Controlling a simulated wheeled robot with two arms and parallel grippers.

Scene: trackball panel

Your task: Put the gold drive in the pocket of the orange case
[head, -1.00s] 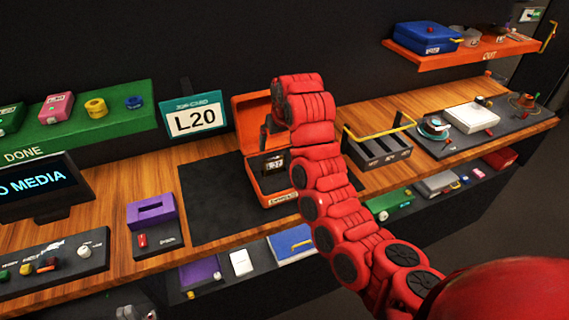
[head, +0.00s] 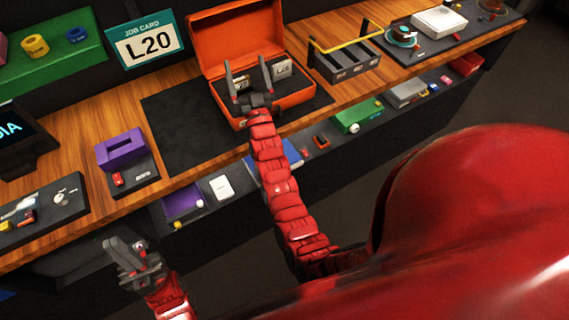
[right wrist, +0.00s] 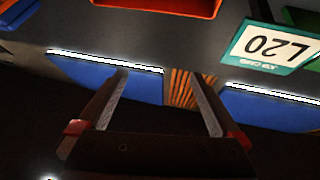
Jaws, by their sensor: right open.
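The orange case (head: 211,46) stands open on the counter, its lid raised at the back and dark padding inside. Two small labelled blocks sit in the case: one (head: 242,83) shows between my right fingers, the other (head: 283,69) lies to the right. Their labels are too small to read surely, and I cannot tell whether either is the gold drive. My right gripper (head: 248,76) is open in front of and over the case; its fingers (right wrist: 158,100) are apart with nothing between them in the right wrist view. My left gripper (head: 130,250) is low at the left, away from the counter.
A job card reading L20 (head: 148,40) stands left of the case. A dark mat (head: 180,125), purple block (head: 121,148) and grey slotted rack (head: 345,66) with a yellow handle are nearby. A lower shelf with several items runs below the counter.

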